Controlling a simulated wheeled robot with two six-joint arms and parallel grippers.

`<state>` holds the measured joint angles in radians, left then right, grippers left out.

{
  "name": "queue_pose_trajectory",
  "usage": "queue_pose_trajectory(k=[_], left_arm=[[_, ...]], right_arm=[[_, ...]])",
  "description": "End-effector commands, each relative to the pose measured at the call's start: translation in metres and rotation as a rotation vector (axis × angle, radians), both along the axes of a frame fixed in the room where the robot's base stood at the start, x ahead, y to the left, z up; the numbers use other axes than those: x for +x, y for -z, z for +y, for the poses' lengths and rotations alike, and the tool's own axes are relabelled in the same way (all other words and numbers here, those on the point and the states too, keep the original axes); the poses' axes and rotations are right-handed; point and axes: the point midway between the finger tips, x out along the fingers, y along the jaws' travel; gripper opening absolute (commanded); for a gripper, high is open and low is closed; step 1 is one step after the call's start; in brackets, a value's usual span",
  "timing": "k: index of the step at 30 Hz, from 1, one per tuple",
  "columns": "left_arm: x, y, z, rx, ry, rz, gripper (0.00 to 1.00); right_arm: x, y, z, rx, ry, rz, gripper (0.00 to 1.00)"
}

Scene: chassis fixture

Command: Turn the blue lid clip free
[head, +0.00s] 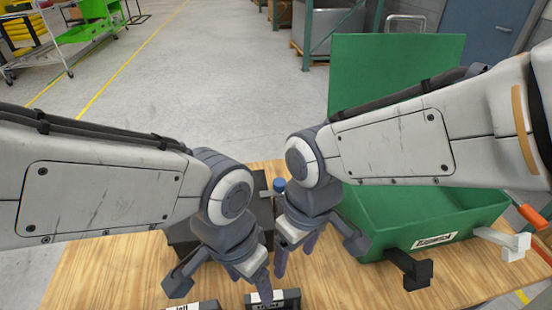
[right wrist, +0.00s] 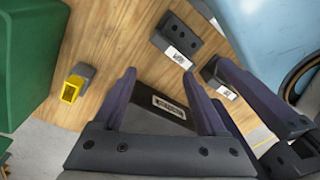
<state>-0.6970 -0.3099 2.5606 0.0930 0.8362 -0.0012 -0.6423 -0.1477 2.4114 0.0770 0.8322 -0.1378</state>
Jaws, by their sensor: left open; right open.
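A small blue round-topped part (head: 279,185), which may be the blue lid clip, shows between my two arms, beside a dark box (head: 185,237). Its lower part is hidden by my right wrist. My left gripper (head: 262,283) is open and empty, low over the front of the table. My right gripper (head: 296,256) is open and empty, just to the right of it. In the right wrist view my right gripper (right wrist: 160,74) has its fingers apart with bare wood between the tips. I cannot make out the blue part there.
A green case (head: 395,90) with a raised lid stands at right. A black clip (head: 412,270), white clip (head: 507,243) and orange handle (head: 530,216) sit along it. Dark blocks (head: 272,301) lie at the front edge. A yellow-ended block (right wrist: 74,86) stands on the wood.

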Motion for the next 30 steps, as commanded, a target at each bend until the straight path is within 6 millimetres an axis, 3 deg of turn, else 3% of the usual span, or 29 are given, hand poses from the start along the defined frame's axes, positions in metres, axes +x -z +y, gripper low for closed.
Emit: queue_pose_trajectory(k=[1, 6, 12, 15, 21, 26, 30], left_arm=[[0.0, -0.032, 0.0, -0.001, 0.001, -0.001, 0.74], [0.0, -0.084, 0.0, -0.001, 0.002, -0.001, 0.74], [0.0, -0.137, 0.0, -0.001, 0.003, -0.001, 0.74], [0.0, -0.156, 0.0, -0.001, 0.004, -0.001, 0.74], [0.0, -0.172, 0.0, -0.001, 0.004, -0.001, 0.74], [0.0, -0.177, 0.0, -0.001, 0.005, -0.001, 0.74], [0.0, -0.186, 0.0, -0.001, 0.006, -0.001, 0.74]], right_arm=[[0.021, -0.029, 0.007, -0.01, -0.032, 0.001, 0.74], [0.09, -0.065, 0.027, -0.032, -0.168, -0.007, 0.74], [0.165, -0.083, 0.034, -0.055, -0.314, -0.011, 0.74], [0.192, -0.083, 0.032, -0.063, -0.372, -0.011, 0.74], [0.221, -0.078, 0.028, -0.072, -0.439, -0.012, 0.74], [0.226, -0.066, 0.025, -0.074, -0.451, -0.009, 0.74], [0.224, -0.045, 0.025, -0.075, -0.451, -0.007, 0.74]])
